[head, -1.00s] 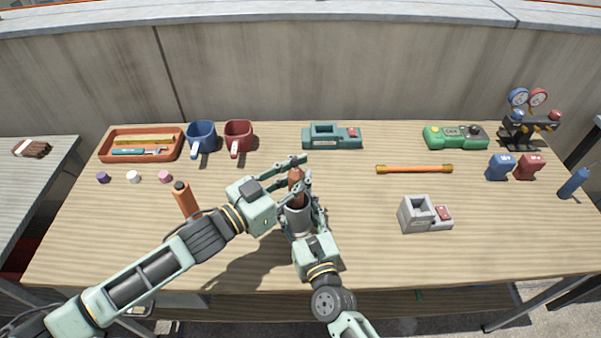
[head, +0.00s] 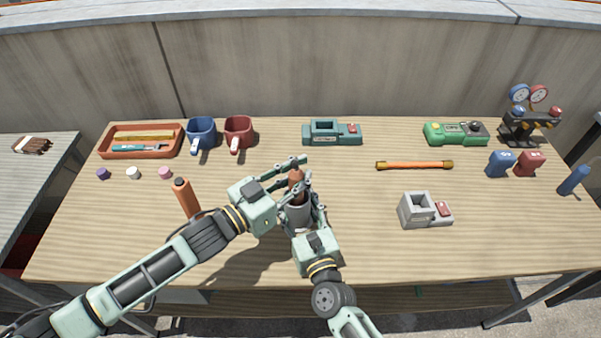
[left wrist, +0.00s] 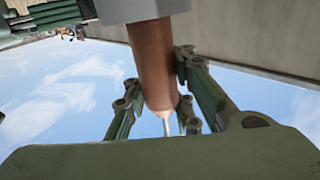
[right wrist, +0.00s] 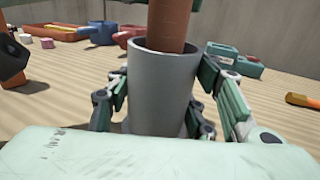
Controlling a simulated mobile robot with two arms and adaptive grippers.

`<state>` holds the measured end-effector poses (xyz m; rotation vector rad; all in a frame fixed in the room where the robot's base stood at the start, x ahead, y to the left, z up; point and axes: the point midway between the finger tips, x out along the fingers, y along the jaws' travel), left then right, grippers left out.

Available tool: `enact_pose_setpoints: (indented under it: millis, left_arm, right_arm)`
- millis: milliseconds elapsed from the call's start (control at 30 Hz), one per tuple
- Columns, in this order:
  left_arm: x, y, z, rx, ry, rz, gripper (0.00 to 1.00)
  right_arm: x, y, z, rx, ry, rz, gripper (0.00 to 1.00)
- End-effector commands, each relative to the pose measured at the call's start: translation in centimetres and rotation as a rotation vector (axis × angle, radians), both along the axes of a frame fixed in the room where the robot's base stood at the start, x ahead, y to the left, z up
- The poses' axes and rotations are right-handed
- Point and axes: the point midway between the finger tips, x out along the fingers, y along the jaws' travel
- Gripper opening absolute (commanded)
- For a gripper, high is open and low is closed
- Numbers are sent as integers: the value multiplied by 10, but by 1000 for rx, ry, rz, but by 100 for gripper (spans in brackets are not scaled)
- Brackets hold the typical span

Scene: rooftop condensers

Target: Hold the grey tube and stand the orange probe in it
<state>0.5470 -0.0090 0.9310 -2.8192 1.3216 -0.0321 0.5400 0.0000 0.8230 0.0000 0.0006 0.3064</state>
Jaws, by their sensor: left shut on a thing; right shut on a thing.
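The orange-brown probe (head: 295,178) is upright between the fingers of my left gripper (head: 303,168), which is shut on it. The grey tube (head: 298,214) stands upright in my right gripper (head: 302,208), which is shut around its sides. In the right wrist view the probe (right wrist: 168,28) goes down into the open mouth of the tube (right wrist: 160,92); its lower end is hidden inside. In the left wrist view the probe (left wrist: 155,65) runs into the tube (left wrist: 140,10), and its pale thin tip points away from the tube.
An orange-brown cylinder (head: 186,198) stands close to my left arm. A grey holder (head: 412,223) and an orange rod (head: 415,165) lie to the right.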

Motion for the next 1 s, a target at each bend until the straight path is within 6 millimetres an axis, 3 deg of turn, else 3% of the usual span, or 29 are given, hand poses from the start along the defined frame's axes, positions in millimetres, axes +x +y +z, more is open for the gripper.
enact_pose_setpoints:
  millis: [333, 733, 1000]
  left_arm:
    - [0, 0, 0, -1, -1, 0, 46]
    - [-5, 6, -2, 1, 2, 0, 46]
    - [-38, 46, -3, 3, 5, 0, 46]
  right_arm:
    - [0, 0, 0, 0, -1, 0, 20]
    - [0, 0, 0, 0, -1, 0, 20]
    - [0, 0, 0, 0, -1, 0, 20]
